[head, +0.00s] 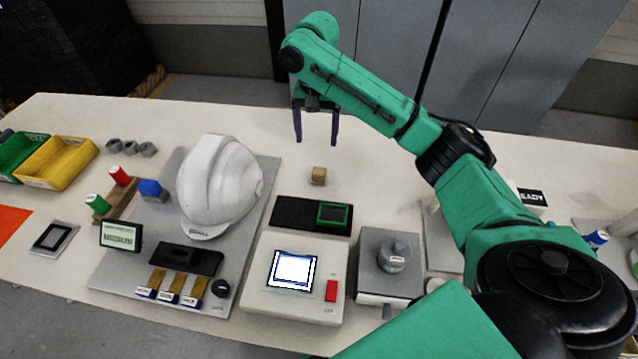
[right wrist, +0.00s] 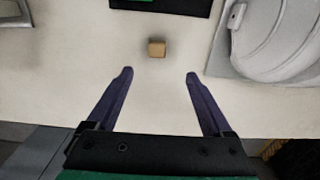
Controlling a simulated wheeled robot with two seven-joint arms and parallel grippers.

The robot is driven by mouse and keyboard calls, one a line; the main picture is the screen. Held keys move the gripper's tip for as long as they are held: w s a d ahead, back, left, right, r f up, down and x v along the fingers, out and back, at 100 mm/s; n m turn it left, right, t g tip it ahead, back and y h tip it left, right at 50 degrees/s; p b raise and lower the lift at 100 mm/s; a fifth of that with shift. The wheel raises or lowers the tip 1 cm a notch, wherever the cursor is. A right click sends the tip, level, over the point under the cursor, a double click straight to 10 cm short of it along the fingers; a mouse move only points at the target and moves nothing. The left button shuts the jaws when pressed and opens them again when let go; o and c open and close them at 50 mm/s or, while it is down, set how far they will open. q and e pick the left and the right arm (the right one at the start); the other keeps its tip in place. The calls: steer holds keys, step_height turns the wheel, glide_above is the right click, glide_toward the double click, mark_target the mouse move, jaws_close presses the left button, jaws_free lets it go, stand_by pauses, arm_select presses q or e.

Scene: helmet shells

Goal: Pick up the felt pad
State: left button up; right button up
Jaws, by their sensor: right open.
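A small tan block (head: 318,175), the likeliest felt pad, lies on the pale table behind a black tray. It also shows in the right wrist view (right wrist: 157,48), just beyond the fingertips and roughly centred between their lines. My right gripper (head: 316,142) is open and empty, with its dark fingers spread and pointing down above the table, on the far side of the block. In the right wrist view the gripper (right wrist: 160,73) has a clear gap between its fingers and is apart from the block. My left gripper is not in view.
A white helmet (head: 215,180) stands on a grey board left of the block. The black tray (head: 290,212) with a green-screened device lies in front, and a box with a lit screen (head: 293,300) is nearer. The table around the block is clear.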

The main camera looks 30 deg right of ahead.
mark_target(319, 170)
steer(key=f, duration=0.4)
steer(key=f+p, duration=0.1)
steer(key=f, duration=0.7)
steer(key=shift+s+d+f, duration=0.2)
steer(key=shift+s+f, duration=0.1)
steer(key=shift+f, duration=0.05)
jaws_close()
